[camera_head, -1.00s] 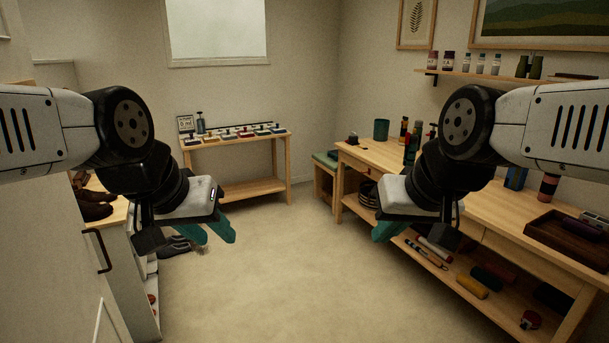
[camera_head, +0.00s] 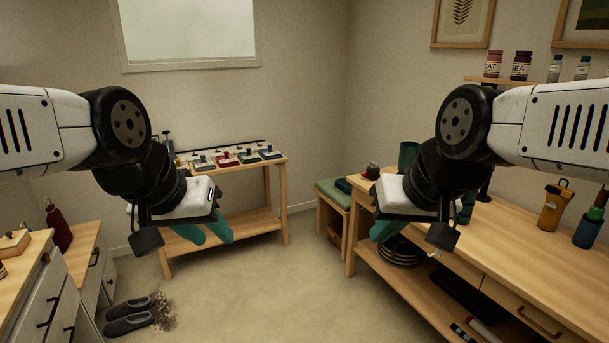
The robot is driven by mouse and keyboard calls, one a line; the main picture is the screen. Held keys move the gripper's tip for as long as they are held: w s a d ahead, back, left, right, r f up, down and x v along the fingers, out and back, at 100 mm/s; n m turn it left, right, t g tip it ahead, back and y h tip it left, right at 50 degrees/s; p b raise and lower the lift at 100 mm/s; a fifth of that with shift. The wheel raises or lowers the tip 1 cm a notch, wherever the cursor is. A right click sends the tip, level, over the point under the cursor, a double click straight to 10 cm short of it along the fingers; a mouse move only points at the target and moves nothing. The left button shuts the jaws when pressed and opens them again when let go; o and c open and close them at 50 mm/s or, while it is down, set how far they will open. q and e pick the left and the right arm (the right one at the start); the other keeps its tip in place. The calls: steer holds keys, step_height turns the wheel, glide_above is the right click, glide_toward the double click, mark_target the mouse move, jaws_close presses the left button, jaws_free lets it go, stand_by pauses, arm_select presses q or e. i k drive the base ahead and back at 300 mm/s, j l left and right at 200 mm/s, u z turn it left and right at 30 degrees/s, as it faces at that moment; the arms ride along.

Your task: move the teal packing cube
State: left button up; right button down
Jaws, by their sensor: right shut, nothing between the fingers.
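I cannot pick out the teal packing cube for certain. A small dark teal item (camera_head: 343,186) lies on the green-topped stool (camera_head: 333,195) between the two tables, partly hidden behind the right table's edge. My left gripper (camera_head: 212,238) hangs empty over the floor in front of the back table, its two teal fingers apart. My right gripper (camera_head: 381,234) is shut and empty, in front of the right table's near left end. Both grippers are far from the stool.
The right wooden table (camera_head: 500,232) carries bottles, with goods on its lower shelf. The middle floor (camera_head: 270,300) is clear.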

mark_target(341, 184)
steer(key=i, duration=2.25)
steer(key=i+z, duration=0.1)
steer(key=i, duration=0.4)
steer(key=i+j+z, duration=0.1)
steer(key=i, duration=0.35)
steer(key=i+j+z, duration=0.1)
steer(key=i, duration=0.35)
steer(key=i+j+z, duration=0.15)
steer(key=i, duration=0.35)
